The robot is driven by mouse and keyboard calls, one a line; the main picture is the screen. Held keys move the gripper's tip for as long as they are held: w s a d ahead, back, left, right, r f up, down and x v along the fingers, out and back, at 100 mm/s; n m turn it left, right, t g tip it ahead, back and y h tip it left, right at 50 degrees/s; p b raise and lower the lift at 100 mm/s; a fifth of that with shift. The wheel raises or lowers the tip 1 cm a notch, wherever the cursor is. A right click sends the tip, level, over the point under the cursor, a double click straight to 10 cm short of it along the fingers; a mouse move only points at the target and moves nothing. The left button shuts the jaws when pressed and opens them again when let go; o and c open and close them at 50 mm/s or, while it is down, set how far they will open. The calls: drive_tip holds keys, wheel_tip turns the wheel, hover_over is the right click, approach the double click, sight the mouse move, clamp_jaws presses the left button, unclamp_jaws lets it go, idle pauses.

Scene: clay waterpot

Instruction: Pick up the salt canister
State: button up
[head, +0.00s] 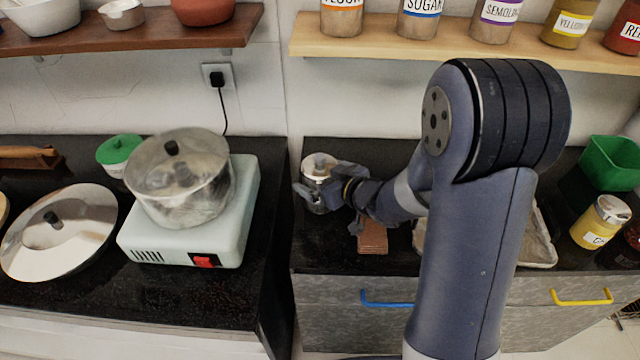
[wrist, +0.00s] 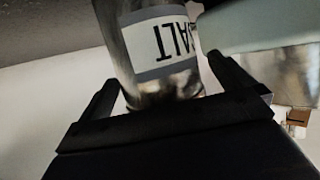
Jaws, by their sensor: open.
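The salt canister (head: 318,165) stands on the dark counter near the left edge of the right-hand section, with its lower part partly hidden by my gripper. Its white label with "SALT" partly readable shows upside down in the wrist view (wrist: 162,45). My gripper (head: 322,187) is open around the canister. In the wrist view, one finger of my gripper (wrist: 165,90) is on each side of it. A gap shows on the left side; on the right the finger is close, and I cannot tell if it touches.
A pot (head: 180,180) stands on a pale hot plate (head: 245,215) to the left, across a gap between counters. A brown block (head: 372,237) lies in front of my gripper. A shelf (head: 400,50) with labelled jars hangs above. A pale tray (head: 540,240) is partly behind my arm.

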drive_tip(key=shift+w+a+f, duration=0.25)
drive_tip(key=shift+w+a, duration=0.1)
drive_tip(key=shift+w, duration=0.1)
drive_tip(key=shift+c, duration=0.4)
drive_tip(key=c, duration=1.5)
drive_tip(key=shift+r, duration=0.1)
drive_tip(key=shift+c, duration=0.3)
